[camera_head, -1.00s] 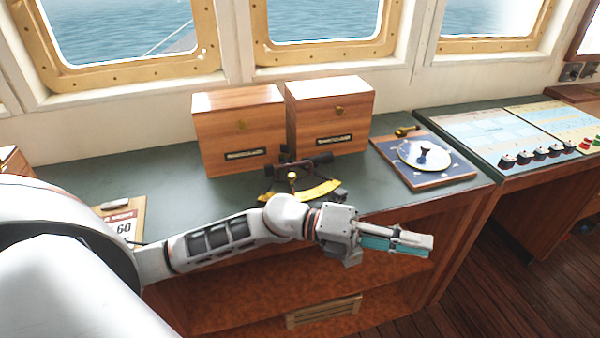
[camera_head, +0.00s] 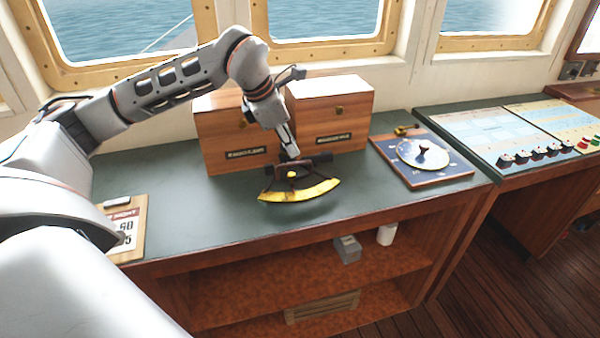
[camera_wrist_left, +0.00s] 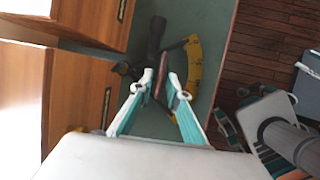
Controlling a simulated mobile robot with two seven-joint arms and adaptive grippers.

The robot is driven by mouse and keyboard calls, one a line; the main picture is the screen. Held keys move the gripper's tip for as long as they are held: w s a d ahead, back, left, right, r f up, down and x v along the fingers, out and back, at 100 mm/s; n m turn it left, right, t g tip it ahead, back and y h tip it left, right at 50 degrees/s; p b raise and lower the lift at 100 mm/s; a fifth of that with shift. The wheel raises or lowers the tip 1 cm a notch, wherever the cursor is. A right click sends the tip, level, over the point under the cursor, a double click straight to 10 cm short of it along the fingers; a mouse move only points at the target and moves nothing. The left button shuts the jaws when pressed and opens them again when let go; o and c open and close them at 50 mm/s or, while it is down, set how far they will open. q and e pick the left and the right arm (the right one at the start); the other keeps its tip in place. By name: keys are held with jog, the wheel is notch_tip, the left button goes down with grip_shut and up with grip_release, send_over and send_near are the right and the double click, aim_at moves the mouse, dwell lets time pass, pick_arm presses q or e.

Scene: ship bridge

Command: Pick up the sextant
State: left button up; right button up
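The sextant (camera_head: 302,192) lies on the green counter in front of two wooden boxes, its yellow arc toward the front edge and its dark tubes toward the boxes. My left gripper (camera_head: 289,154) comes down from above, fingers at the sextant's dark upper part. In the left wrist view, the two teal-and-white fingers of the left gripper (camera_wrist_left: 163,78) are apart at the tips, on either side of a narrow brownish part. The sextant (camera_wrist_left: 194,62) lies beyond and between them. I cannot tell whether the fingers touch it.
The left wooden box (camera_head: 211,145) and right wooden box (camera_head: 330,112) stand close behind the sextant. A dial board (camera_head: 440,178) lies to the right, a calendar board (camera_head: 128,240) at left. The counter (camera_head: 190,215) is clear left of the sextant.

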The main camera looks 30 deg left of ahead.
aim_at(298, 162)
pick_arm(q)
jog(key=x, duration=0.6)
jog(key=shift+d+f, duration=0.15)
jog(key=shift+f, duration=0.2)
grip_shut()
jog(key=shift+r, duration=0.15)
